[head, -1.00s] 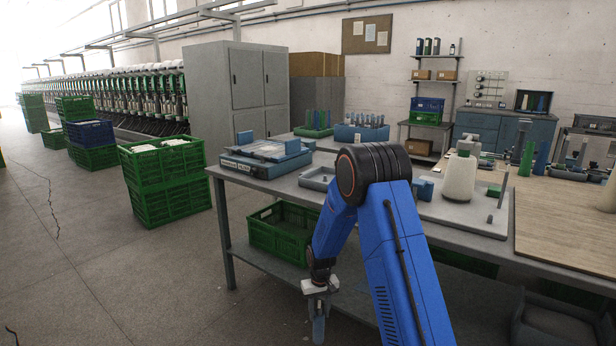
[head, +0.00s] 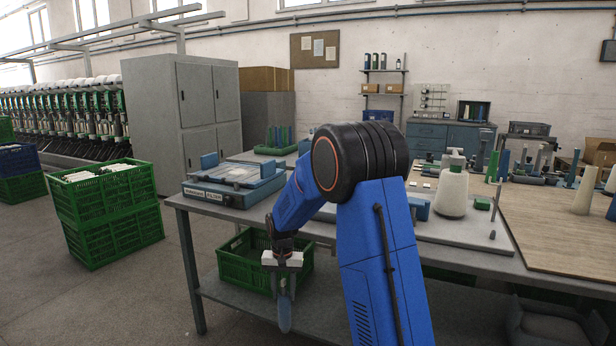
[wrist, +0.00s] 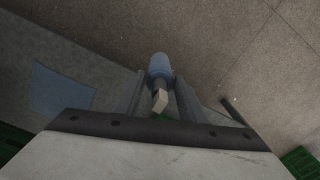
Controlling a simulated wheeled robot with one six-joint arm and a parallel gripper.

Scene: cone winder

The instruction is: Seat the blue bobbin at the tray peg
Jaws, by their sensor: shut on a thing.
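My gripper (head: 284,284) hangs low in front of the workbench in the head view, below the level of its top. It is shut on the blue bobbin (head: 285,314), which points downward between the fingers. In the wrist view the bobbin (wrist: 160,66) shows between the two fingers, with a pale block-like end nearer the camera. On the bench at the right, a grey board (head: 463,239) carries a white cone (head: 451,192) and a thin upright rod (head: 496,200). I cannot tell which peg is the tray peg; my arm hides part of the bench.
The workbench edge (head: 470,258) runs behind my arm. A green crate (head: 240,265) sits on its lower shelf, close behind my gripper.

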